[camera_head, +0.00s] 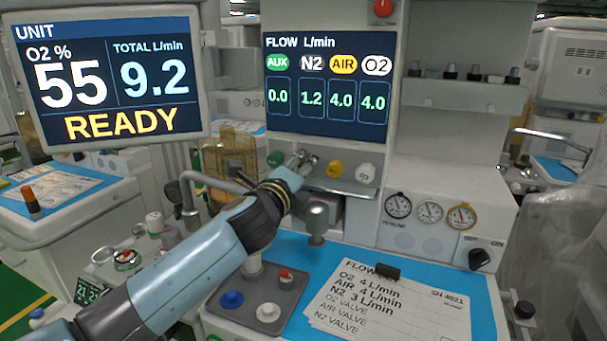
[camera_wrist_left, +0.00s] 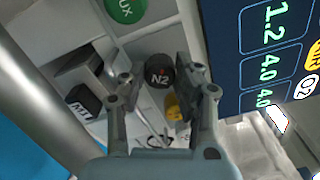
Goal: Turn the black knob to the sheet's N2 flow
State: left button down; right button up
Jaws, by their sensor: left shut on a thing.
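The black knob marked N2 (camera_wrist_left: 160,72) sits between the two fingers of my left gripper (camera_wrist_left: 152,90) in the left wrist view. The flow screen reads N2 1.2, AIR 4.0, O2 4.0 and AUX 0.0. The sheet (camera_head: 405,312) on the blue worktop lists O2 4, AIR 4 and N2 3 L/min. My right gripper is not in view.
The green knob (camera_head: 275,159) is left of my gripper; the yellow knob (camera_head: 334,169) and white knob (camera_head: 366,173) are to its right. A rail (camera_head: 345,187) runs below them. Another screen (camera_head: 112,75) reads O2 55, total 9.2, READY. Gauges (camera_head: 430,211) are at right.

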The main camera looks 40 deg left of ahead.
pick_arm(q)
jog(key=shift+f+n+b, duration=0.1)
jog(key=shift+n+b, duration=3.4)
jog(key=shift+n, duration=4.1)
jog(key=c, duration=1.2)
grip_release()
jog(key=shift+c, duration=0.2)
jog(key=shift+s, duration=0.15)
